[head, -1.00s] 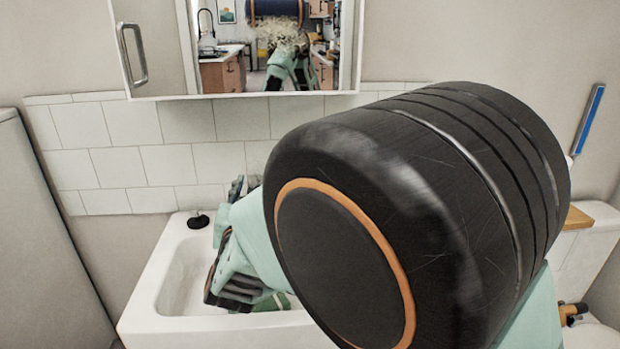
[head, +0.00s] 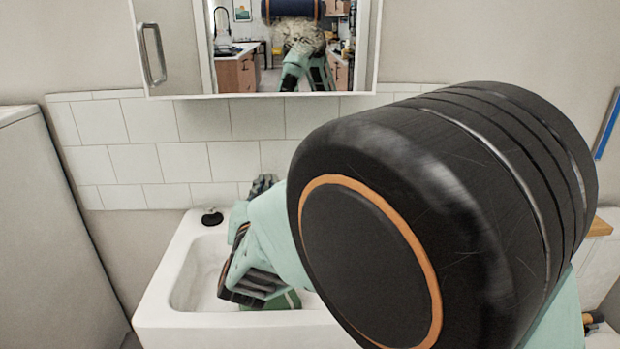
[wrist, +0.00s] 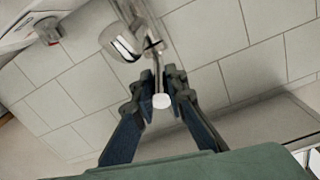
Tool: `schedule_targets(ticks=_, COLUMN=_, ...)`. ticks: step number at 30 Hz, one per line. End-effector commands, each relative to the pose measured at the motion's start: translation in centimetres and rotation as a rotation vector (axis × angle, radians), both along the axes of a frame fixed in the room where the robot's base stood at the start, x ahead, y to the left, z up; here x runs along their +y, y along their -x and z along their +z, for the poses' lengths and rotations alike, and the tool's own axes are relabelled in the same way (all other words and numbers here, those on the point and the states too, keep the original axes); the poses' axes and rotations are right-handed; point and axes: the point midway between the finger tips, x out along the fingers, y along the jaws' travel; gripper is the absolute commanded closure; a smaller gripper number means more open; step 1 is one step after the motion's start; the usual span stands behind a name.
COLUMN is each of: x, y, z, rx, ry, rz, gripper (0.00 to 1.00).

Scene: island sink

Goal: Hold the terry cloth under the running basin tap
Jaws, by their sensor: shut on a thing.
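My gripper (head: 240,298) reaches down into the white basin (head: 165,305) from the right. In the wrist view my gripper (wrist: 161,78) has its dark fingers closed around the thin rod of a tap lever (wrist: 162,101), whose white round end shows between them. The chrome tap body (wrist: 121,42) is just beyond. In the head view my arm hides the tap. A green patch with a pale edge (head: 286,300) shows low beside my gripper. I cannot tell whether it is the terry cloth. I see no running water.
A mirror cabinet (head: 255,50) hangs above white wall tiles (head: 130,165). A black round object (head: 212,217) sits on the basin's back left corner. A grey cabinet (head: 50,240) stands at left. A wooden ledge (head: 600,227) is at the right.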

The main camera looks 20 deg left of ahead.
Motion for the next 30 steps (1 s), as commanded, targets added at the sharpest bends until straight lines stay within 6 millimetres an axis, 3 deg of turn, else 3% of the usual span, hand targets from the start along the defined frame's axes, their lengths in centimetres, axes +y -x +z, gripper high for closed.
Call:
schedule_targets(ticks=7, x=0.01, y=-0.22, z=1.11, rx=0.063, ry=0.021, rz=-0.001, gripper=1.00)
schedule_targets(ticks=20, x=0.06, y=-0.24, z=0.74, rx=0.090, ry=0.029, rz=0.000, gripper=1.00)
schedule_targets(ticks=21, x=0.06, y=-0.24, z=0.73, rx=0.090, ry=0.030, rz=0.000, gripper=0.83)
schedule_targets(ticks=24, x=0.06, y=-0.24, z=0.75, rx=0.089, ry=0.028, rz=0.000, gripper=0.72)
schedule_targets(ticks=30, x=0.08, y=-0.25, z=0.78, rx=0.089, ry=0.028, rz=0.000, gripper=0.70)
